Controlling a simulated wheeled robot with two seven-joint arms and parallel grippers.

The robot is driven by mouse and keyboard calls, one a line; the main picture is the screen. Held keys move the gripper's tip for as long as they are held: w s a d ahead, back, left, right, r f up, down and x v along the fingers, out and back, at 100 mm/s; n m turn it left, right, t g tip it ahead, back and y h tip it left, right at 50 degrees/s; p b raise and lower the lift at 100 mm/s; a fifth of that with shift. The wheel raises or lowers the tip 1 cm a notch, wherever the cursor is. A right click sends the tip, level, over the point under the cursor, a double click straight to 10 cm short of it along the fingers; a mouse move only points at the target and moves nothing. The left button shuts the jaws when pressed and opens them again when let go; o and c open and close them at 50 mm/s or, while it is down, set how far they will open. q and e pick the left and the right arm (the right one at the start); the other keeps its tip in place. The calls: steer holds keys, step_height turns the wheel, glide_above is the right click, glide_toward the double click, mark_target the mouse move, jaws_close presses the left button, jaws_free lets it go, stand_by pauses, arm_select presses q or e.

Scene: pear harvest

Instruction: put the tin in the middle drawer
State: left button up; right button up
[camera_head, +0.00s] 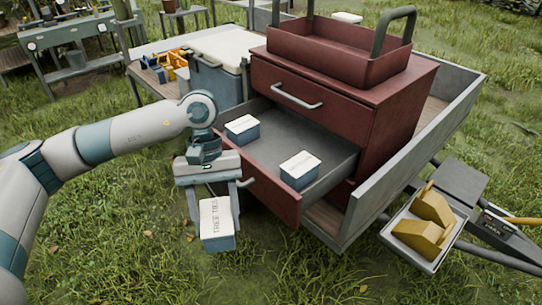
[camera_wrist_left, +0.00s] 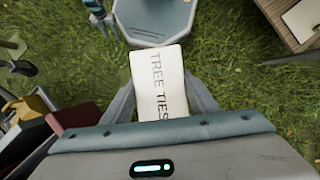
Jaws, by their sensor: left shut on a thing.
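The tin (camera_head: 217,226), with a white lid lettered TREE TIES and blue sides, hangs between the fingers of my left gripper (camera_head: 214,211). The gripper is shut on it, above the grass and in front of the open drawer. The tin's lid also shows in the left wrist view (camera_wrist_left: 158,80), between the fingers. The middle drawer (camera_head: 270,193) of the red cabinet (camera_head: 395,110) is pulled out. Two similar tins lie in it, one at the back left (camera_head: 242,131) and one at the front right (camera_head: 300,170). My right gripper is out of view.
The top drawer (camera_head: 310,90) is shut, with a red tray (camera_head: 345,72) on top of the cabinet. A grey cart wall (camera_head: 420,150) stands right of it. A cooler (camera_head: 215,83) stands behind my forearm. A tray with yellow objects (camera_head: 432,215) is at the right.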

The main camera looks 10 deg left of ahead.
arm_select(q)
steer(key=shift+w+d+r+n+t+h, duration=0.15)
steer(key=shift+r+n+h, duration=0.1)
steer(key=shift+r+n, duration=0.25)
steer(key=shift+w+d+r+n+t+h, duration=0.15)
steer(key=shift+r+n+h, duration=0.1)
steer(key=shift+n, duration=0.45)
steer(key=r+n, duration=0.1)
steer(key=n, duration=0.1)
steer(key=d+r+n+t+h, duration=0.1)
steer(key=n, duration=0.1)
steer(key=w+r+n+p, duration=0.1)
steer(key=n, duration=0.1)
steer(key=shift+d+r+t+h, duration=0.15)
steer(key=shift+d+t+h, duration=0.05)
steer(key=shift+t+h, duration=0.1)
step_height(320, 180, up, 7)
steer(key=w+d+n+t+p, duration=0.1)
steer(key=n+t, duration=0.3)
steer(key=n, duration=0.6)
steer(key=shift+w+d+n+p, duration=0.3)
steer(key=shift+d+n, duration=0.1)
steer(key=shift+d, duration=0.3)
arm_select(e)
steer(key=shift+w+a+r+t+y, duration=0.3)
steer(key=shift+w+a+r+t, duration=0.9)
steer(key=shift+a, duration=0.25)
